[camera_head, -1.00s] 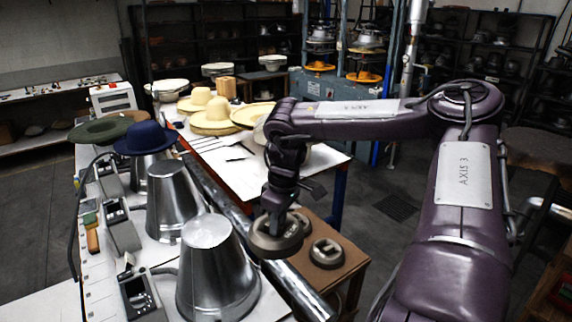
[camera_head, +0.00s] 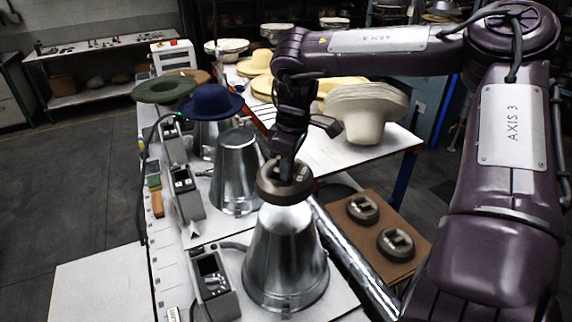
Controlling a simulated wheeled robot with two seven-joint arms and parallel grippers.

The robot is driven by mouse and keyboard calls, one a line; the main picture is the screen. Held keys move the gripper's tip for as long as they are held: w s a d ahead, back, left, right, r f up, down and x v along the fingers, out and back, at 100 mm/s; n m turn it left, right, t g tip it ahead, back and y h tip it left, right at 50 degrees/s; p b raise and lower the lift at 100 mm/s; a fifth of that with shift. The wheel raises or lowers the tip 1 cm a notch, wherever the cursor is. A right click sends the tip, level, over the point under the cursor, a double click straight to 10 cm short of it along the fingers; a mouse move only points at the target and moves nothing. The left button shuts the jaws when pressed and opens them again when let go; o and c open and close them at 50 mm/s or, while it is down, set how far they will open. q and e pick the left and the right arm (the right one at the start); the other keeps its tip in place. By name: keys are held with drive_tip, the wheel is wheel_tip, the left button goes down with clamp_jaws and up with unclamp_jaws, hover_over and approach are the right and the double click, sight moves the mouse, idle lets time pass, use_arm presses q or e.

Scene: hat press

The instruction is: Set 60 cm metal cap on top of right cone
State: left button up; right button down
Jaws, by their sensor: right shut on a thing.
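My right gripper (camera_head: 287,160) is shut on a round, grey-brown metal cap (camera_head: 284,184), gripping it from above. In the picture the cap overlaps the top of the nearest metal cone (camera_head: 284,262), the right cone. I cannot tell whether the cap touches the cone's top, which is hidden behind it. The cone is shiny, tapered and wide at its base. A second metal cone (camera_head: 236,180) stands behind it to the left. My left gripper is not in view.
Two similar caps (camera_head: 362,208) and (camera_head: 396,244) lie on a brown stand (camera_head: 345,200) at the right. A blue hat (camera_head: 208,101) and a green hat (camera_head: 164,88) sit farther back. Control boxes (camera_head: 213,285) line the bench's left side. A cream hat (camera_head: 365,112) stands on the white table.

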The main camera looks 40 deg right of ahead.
drive_tip(key=shift+w+f+b, duration=0.15)
drive_tip(key=shift+f+b, duration=0.4)
drive_tip(key=shift+f, duration=0.4)
drive_tip(key=shift+w+f+b, duration=0.2)
drive_tip(key=shift+f+b, duration=0.45)
drive_tip(key=shift+f, duration=0.5)
drive_tip(key=shift+s+f, duration=0.1)
drive_tip(key=shift+f, duration=0.2)
drive_tip(key=shift+f+b, duration=0.3)
drive_tip(key=shift+b, duration=0.05)
wheel_tip(320, 180, down, 2)
drive_tip(key=shift+f+b, duration=0.1)
drive_tip(key=shift+b, duration=0.55)
drive_tip(key=shift+f+b, duration=0.65)
drive_tip(key=shift+b, duration=0.05)
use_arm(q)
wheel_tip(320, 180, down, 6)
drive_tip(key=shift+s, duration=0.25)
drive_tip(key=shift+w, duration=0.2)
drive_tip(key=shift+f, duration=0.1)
use_arm(e)
drive_tip(key=shift+s+r, duration=0.1)
drive_tip(key=shift+s, duration=0.05)
